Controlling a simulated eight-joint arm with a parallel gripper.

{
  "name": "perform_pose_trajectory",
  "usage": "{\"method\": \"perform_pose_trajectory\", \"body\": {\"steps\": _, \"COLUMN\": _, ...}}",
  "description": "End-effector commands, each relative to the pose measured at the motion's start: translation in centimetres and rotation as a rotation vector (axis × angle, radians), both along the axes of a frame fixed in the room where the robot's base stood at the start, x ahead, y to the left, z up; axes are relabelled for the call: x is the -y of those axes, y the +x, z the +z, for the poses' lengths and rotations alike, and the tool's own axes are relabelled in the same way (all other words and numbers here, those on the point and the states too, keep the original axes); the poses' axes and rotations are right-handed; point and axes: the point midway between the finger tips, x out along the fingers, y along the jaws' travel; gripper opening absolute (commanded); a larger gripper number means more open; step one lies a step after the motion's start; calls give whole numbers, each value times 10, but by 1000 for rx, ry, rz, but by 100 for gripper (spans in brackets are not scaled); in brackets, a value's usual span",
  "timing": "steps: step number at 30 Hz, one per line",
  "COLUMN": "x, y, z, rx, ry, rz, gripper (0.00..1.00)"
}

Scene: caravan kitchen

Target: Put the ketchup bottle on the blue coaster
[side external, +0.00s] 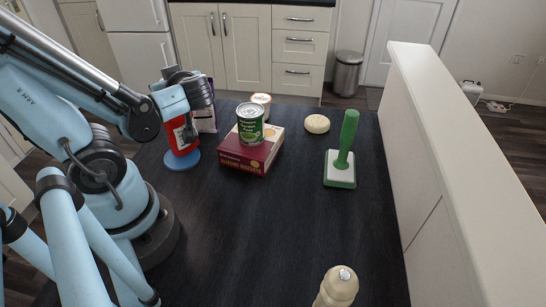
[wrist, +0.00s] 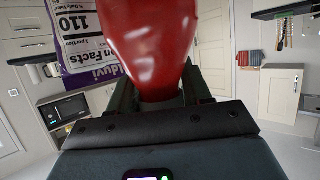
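The red ketchup bottle (side external: 178,136) is upright over the blue coaster (side external: 181,164) at the left of the dark table. Its lower end is at the coaster; I cannot tell whether it rests there or hangs just above. My gripper (side external: 188,117) is at the bottle's upper part, which it partly hides in the side view. In the wrist view, the red bottle (wrist: 155,45) fills the space between the two dark fingers (wrist: 160,92), which appear shut on it from both sides. The coaster is not visible in the wrist view.
A purple-and-white packet (side external: 206,108) stands close behind the bottle. To the right are a dark red box (side external: 242,158) with a green can (side external: 250,124) on it, a round bun-like item (side external: 317,124) and a green-handled stand (side external: 341,171).

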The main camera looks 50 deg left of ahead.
Motion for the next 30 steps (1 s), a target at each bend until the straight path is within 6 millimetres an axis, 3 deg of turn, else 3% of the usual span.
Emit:
{"method": "perform_pose_trajectory", "body": {"steps": 1, "x": 0, "y": 0, "z": 0, "rx": 0, "ry": 0, "rz": 0, "gripper": 57}}
{"method": "perform_pose_trajectory", "body": {"steps": 4, "x": 0, "y": 0, "z": 0, "rx": 0, "ry": 0, "rz": 0, "gripper": 72}}
{"method": "perform_pose_trajectory", "body": {"steps": 17, "x": 1, "y": 0, "z": 3, "rx": 0, "ry": 0, "rz": -2, "gripper": 72}}
{"method": "perform_pose_trajectory", "body": {"steps": 30, "x": 49, "y": 1, "z": 22, "rx": 0, "ry": 0, "rz": -7, "gripper": 72}}
